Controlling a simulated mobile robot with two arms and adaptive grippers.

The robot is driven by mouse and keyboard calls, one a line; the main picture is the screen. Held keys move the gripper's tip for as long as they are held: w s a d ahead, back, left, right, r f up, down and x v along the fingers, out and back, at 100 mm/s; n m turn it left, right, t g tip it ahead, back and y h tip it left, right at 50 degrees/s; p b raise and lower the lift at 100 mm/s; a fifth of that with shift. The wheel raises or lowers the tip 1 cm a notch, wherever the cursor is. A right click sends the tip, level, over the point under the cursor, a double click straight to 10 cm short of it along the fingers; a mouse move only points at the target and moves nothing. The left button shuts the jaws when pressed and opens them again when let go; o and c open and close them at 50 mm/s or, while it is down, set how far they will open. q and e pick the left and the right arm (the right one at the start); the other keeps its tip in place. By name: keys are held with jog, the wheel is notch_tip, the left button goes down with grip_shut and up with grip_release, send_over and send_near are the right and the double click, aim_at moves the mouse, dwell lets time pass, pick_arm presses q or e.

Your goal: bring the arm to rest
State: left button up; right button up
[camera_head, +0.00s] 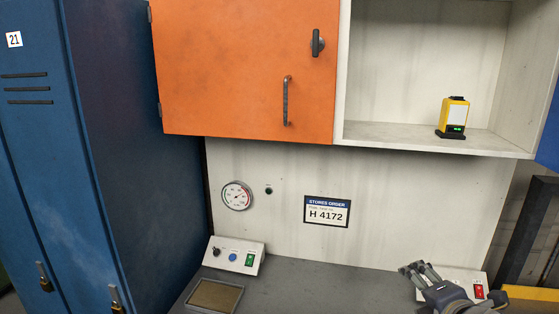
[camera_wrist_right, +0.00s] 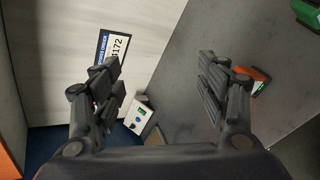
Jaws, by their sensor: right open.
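My right gripper (camera_head: 422,270) is at the lower right of the head view, above the grey worktop (camera_head: 330,288) and in front of a white control box (camera_head: 468,282) with a red switch, partly covering that box. In the right wrist view my right gripper (camera_wrist_right: 160,75) has its two fingers spread wide, with nothing between them. My left gripper is not in view.
An orange cabinet door (camera_head: 240,65) is shut above. A yellow device (camera_head: 454,115) stands on the open shelf. A second control box (camera_head: 234,255) and a shallow tray (camera_head: 214,296) are at the left of the worktop. Blue lockers (camera_head: 90,150) stand at left.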

jog(key=s+a+f+m+g+y, duration=0.1)
jog(key=s+a+f+m+g, duration=0.3)
jog(key=s+f+m, duration=0.75)
jog(key=s+a+f+m+g, duration=0.45)
jog(key=s+f+m, duration=0.35)
jog(key=s+f, duration=0.55)
jog(key=s+f+g+b, duration=0.1)
jog(key=s+f+b, duration=0.1)
jog(key=f, duration=1.3)
jog(key=s+f+b, duration=0.3)
jog(key=f, duration=1.3)
jog(key=s+d+f+g+b, duration=0.1)
jog(key=s+d+f+b, duration=0.2)
jog(key=s+f, duration=1.3)
notch_tip(320, 180, down, 3)
jog(key=shift+f+b, duration=0.1)
jog(key=shift+b, duration=0.25)
